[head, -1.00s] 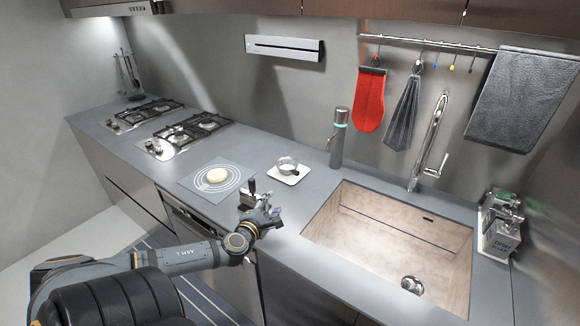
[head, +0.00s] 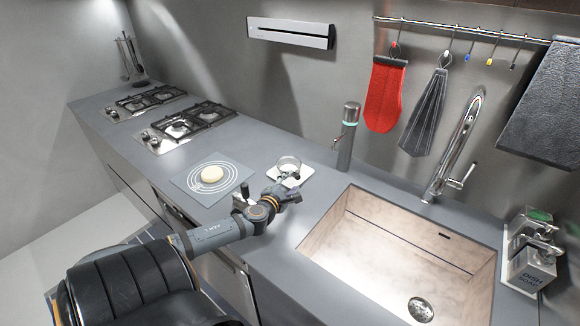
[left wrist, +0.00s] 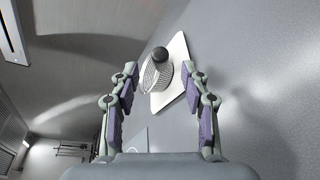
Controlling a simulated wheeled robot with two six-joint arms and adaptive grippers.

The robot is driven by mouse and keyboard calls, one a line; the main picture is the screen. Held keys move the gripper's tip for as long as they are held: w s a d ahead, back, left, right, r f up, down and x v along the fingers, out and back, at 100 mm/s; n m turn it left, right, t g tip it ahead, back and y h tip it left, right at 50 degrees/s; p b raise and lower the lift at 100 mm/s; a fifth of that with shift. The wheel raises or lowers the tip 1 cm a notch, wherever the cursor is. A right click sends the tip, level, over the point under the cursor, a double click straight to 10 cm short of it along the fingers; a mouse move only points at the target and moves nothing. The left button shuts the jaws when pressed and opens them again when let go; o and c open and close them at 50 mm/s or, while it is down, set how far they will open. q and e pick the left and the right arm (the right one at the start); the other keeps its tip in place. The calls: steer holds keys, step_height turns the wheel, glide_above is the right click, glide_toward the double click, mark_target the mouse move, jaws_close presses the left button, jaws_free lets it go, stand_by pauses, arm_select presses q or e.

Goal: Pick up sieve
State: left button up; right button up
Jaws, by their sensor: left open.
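The sieve (head: 288,165) is a small rounded cup on a white square plate (head: 305,178) on the grey counter. In the left wrist view the sieve (left wrist: 153,77) shows its mesh side and a dark round knob, and the white plate (left wrist: 177,62) lies under it. My left gripper (head: 287,190) is open and empty, just in front of the plate in the head view. In the left wrist view the fingers of my left gripper (left wrist: 158,72) stand on either side of the sieve in the picture; contact is not visible. My right gripper is not in view.
A tall cylinder dispenser (head: 347,135) stands behind right of the plate. The sink (head: 400,250) is to the right, gas burners (head: 185,125) to the left.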

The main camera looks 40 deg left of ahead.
mark_target(297, 176)
arm_select(q)
steer(key=shift+w+a+f, duration=0.1)
steer(key=shift+w, duration=0.35)
steer(key=shift+w+a, duration=0.15)
steer(key=shift+w, duration=0.1)
steer(key=x, duration=0.4)
steer(key=shift+w+f+p, duration=0.1)
steer(key=shift+w+p, duration=0.15)
steer(key=shift+p, duration=0.1)
steer(key=shift+w, duration=0.1)
steer(key=shift+c, duration=0.3)
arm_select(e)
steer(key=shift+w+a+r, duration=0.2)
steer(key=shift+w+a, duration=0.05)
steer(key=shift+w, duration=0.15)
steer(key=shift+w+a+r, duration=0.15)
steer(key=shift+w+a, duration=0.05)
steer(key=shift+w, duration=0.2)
arm_select(q)
steer(key=shift+s, duration=0.2)
steer(key=shift+c, duration=1.2)
steer(key=shift+w, duration=0.1)
jaws_close()
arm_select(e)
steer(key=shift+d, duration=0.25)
